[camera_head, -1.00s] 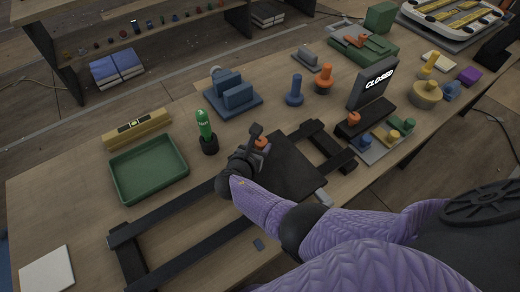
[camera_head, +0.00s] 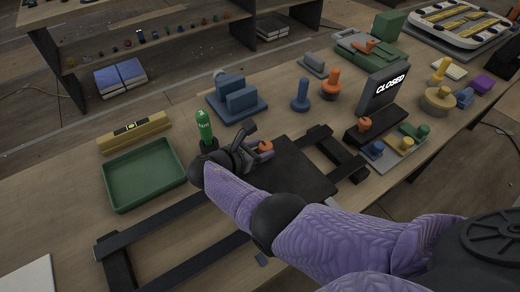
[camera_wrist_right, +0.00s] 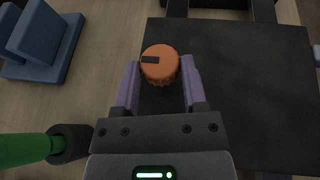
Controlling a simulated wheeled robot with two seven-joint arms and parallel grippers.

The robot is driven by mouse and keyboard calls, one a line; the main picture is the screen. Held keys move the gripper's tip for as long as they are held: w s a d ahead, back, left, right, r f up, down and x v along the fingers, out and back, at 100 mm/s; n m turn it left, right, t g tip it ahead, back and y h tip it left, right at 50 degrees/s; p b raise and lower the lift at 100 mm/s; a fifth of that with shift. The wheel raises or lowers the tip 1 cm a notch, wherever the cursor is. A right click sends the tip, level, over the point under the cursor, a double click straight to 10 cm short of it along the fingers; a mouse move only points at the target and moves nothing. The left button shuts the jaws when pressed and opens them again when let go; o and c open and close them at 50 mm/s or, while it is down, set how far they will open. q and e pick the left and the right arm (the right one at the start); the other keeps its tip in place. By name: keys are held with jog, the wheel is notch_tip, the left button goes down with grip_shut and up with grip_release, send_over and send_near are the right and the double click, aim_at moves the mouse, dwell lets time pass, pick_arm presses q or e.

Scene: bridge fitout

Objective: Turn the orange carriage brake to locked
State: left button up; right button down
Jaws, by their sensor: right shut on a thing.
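The orange carriage brake is a round ribbed knob (camera_wrist_right: 160,66) with a dark mark on its top, pointing left in the right wrist view. My left gripper is not in view.
A green bottle-like object (camera_head: 204,128) stands close behind my right wrist. A green tray (camera_head: 145,175) and a yellow level (camera_head: 134,132) lie to the left.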

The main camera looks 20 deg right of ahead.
jog(key=shift+r, duration=0.1)
jog(key=shift+c, duration=0.7)
grip_release()
jog(key=p+v, duration=0.2)
jog(key=v, duration=0.7)
jog(key=shift+a, duration=0.25)
jog(key=shift+s+a+r, duration=0.1)
jog(key=shift+a, duration=0.1)
